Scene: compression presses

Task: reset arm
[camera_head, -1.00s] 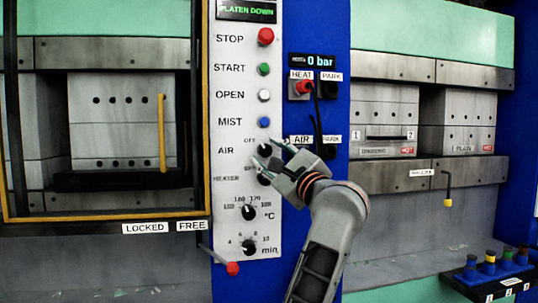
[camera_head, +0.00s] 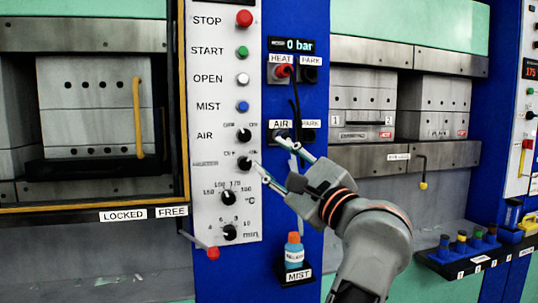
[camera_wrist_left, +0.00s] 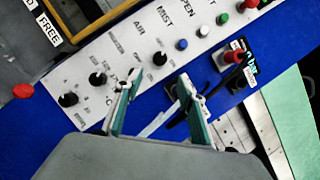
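My left gripper (camera_head: 270,154) is in front of the blue column, just right of the white control panel (camera_head: 227,120). Its two fingers are apart with nothing between them. One fingertip is near the heater knob (camera_head: 244,163) in the picture, the other is below the AIR socket (camera_head: 280,130); I cannot tell whether either touches. In the left wrist view the open fingers (camera_wrist_left: 157,100) show with teal pads, over the panel and the blue column. My right gripper is in neither view.
A press with a yellow handle (camera_head: 138,118) stands at left, another press bay (camera_head: 405,110) at right. A red-tipped lever (camera_head: 212,252) sticks out below the panel. A blue bottle (camera_head: 294,252) sits on the MIST holder. A rack (camera_head: 470,255) of coloured plugs is at lower right.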

